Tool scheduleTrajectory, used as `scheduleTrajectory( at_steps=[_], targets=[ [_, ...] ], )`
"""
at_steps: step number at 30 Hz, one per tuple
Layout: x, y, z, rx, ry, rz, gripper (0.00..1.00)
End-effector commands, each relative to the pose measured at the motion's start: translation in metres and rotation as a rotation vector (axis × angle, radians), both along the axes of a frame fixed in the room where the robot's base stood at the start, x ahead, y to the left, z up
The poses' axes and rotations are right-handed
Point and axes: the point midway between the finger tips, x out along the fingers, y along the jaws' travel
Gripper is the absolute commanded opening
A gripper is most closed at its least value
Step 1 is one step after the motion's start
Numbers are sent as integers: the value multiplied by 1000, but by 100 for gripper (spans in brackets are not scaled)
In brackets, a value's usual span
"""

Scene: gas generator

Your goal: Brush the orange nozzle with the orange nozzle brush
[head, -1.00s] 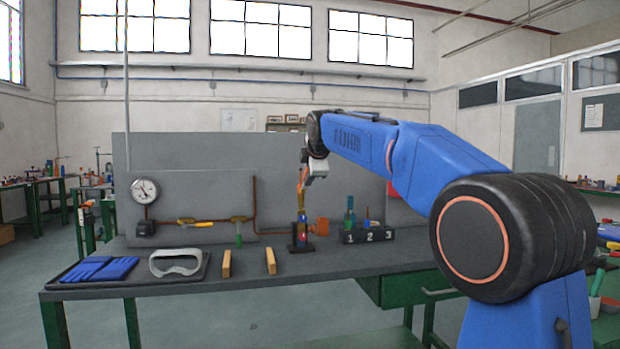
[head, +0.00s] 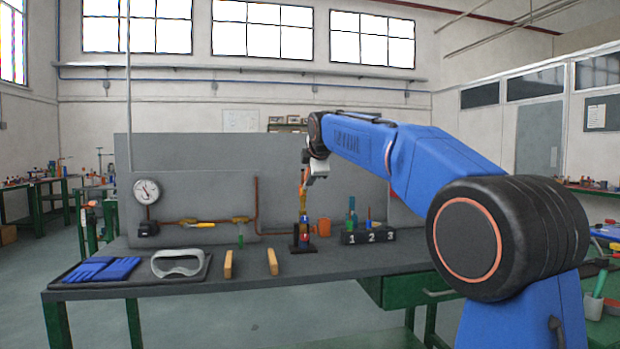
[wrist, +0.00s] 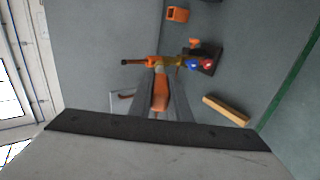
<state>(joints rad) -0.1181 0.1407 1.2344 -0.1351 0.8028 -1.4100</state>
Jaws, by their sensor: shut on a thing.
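My gripper (head: 307,180) is shut on the orange nozzle brush (wrist: 160,92), with the orange handle between the two fingers in the wrist view. In the head view the brush (head: 303,184) hangs upright below my gripper, over a small dark stand (head: 302,249) that carries blue and red parts. The stand also shows in the wrist view (wrist: 209,66). An orange-yellow piece (wrist: 170,62) lies across the brush's far end there, with an orange end at left. I cannot tell which part is the orange nozzle or whether the brush touches it.
An orange cup-like holder (head: 323,227) and a black numbered rack (head: 368,237) stand to the right. Two wooden blocks (head: 272,262), goggles (head: 178,263) and blue gloves (head: 100,269) lie to the left. A grey panel with a gauge (head: 146,191) and copper pipe stands behind.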

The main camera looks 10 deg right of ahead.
Motion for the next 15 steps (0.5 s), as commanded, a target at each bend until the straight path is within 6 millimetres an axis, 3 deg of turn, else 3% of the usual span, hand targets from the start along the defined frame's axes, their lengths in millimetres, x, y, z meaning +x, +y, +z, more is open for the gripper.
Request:
scheduleTrajectory(
  at_steps=[15],
  targets=[
    [9,0,-1,0,1,0,0]
  ],
)
